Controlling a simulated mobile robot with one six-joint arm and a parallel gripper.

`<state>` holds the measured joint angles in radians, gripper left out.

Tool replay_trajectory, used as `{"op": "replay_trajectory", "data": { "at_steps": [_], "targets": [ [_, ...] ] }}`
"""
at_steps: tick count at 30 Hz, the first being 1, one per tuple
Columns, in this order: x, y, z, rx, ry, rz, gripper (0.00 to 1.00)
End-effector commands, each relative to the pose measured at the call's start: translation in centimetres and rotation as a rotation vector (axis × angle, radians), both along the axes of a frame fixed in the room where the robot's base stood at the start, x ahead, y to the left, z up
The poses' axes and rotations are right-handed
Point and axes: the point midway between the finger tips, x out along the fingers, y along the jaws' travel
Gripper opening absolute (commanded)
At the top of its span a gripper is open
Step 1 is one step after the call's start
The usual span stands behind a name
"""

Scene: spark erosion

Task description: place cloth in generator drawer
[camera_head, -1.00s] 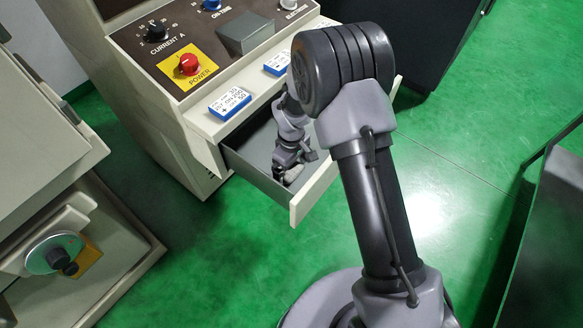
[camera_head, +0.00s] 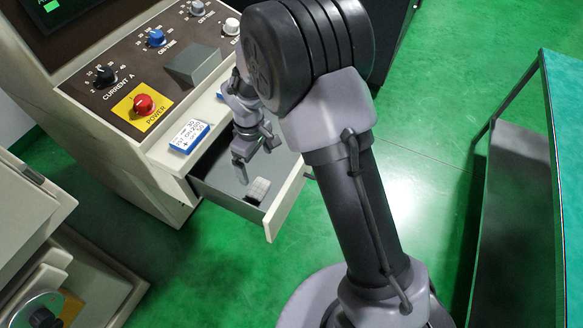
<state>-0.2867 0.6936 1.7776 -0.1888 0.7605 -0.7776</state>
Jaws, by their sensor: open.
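The generator drawer (camera_head: 284,207) is pulled open below the control panel. A small whitish cloth (camera_head: 258,190) lies on the drawer's floor, near its front wall. My gripper (camera_head: 241,170) is above the drawer, behind and a little left of the cloth in the picture. It is open and apart from the cloth. My arm hides the right part of the drawer.
The generator's panel carries a red power knob (camera_head: 144,104) and other knobs. A blue-and-white box (camera_head: 189,136) lies on the ledge above the drawer. A grey cabinet (camera_head: 30,200) stands at the left and a dark table (camera_head: 520,190) at the right. Green floor lies between.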

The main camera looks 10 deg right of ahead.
Motion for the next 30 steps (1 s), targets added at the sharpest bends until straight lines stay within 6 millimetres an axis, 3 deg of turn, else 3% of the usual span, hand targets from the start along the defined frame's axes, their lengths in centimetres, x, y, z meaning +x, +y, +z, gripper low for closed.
{"op": "replay_trajectory", "data": {
  "at_steps": [2,5,6,9,11,12,15,18,26,30],
  "targets": [
    [-0.4,-1.2,5.0,0.03,-0.049,-0.113,0.98],
    [-3.4,-3.9,13.2,0.096,-0.123,-0.355,0.98],
    [-5.3,-5.0,16.2,0.129,-0.152,-0.461,0.98],
    [-11.0,-7.4,22.2,0.228,-0.225,-0.724,0.98],
    [-14.6,-8.5,24.3,0.292,-0.26,-0.87,0.98],
    [-16.8,-8.9,25.1,0.331,-0.278,-0.953,0.98],
    [-20.7,-9.5,25.8,0.412,-0.307,-1.111,0.98],
    [-22.6,-9.7,25.8,0.456,-0.321,-1.189,0.98],
    [-23.0,-9.7,25.7,0.468,-0.322,-1.209,0.98],
    [-23.0,-9.7,24.2,0.468,-0.323,-1.208,0.98]
  ]
}}
